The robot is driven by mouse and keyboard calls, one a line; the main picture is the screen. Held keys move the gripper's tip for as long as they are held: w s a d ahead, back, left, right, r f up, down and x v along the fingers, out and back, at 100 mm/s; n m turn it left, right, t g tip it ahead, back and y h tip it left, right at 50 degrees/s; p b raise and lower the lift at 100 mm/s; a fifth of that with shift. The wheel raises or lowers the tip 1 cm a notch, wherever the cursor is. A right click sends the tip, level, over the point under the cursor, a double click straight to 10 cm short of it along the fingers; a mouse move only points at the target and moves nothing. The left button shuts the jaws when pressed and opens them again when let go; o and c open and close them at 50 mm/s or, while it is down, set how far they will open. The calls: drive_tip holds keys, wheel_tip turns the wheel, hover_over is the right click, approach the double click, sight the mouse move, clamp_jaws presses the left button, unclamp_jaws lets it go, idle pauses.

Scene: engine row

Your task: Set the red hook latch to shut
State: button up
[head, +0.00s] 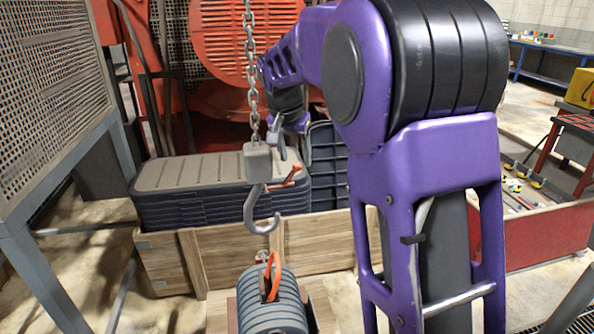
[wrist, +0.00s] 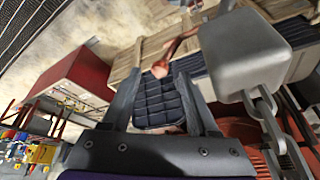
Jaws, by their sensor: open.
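A grey steel hook (head: 262,212) hangs from a chain, below a grey block (head: 257,160). The red latch (head: 284,182) sticks out to the right of the hook and slants upward, clear of the hook's tip. In the wrist view the latch (wrist: 176,48) reaches down from the top, and its rounded end lies just beyond my fingertips, near the middle. My gripper (wrist: 157,82) is open, with nothing between its fingers. In the head view my gripper (head: 275,145) is just above the latch, to the right of the block. I cannot tell whether a finger touches the latch.
The chain (head: 251,70) and block (wrist: 250,60) hang close beside my gripper. Below the hook is a ribbed grey motor (head: 275,312) with an orange loop (head: 271,277). A wooden crate (head: 155,262) with stacked grey lids (head: 190,174) stands behind. A mesh panel (head: 45,90) is at left.

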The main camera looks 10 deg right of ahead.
sight(297, 164)
drive_tip(key=shift+x, duration=2.35)
clamp_jaws()
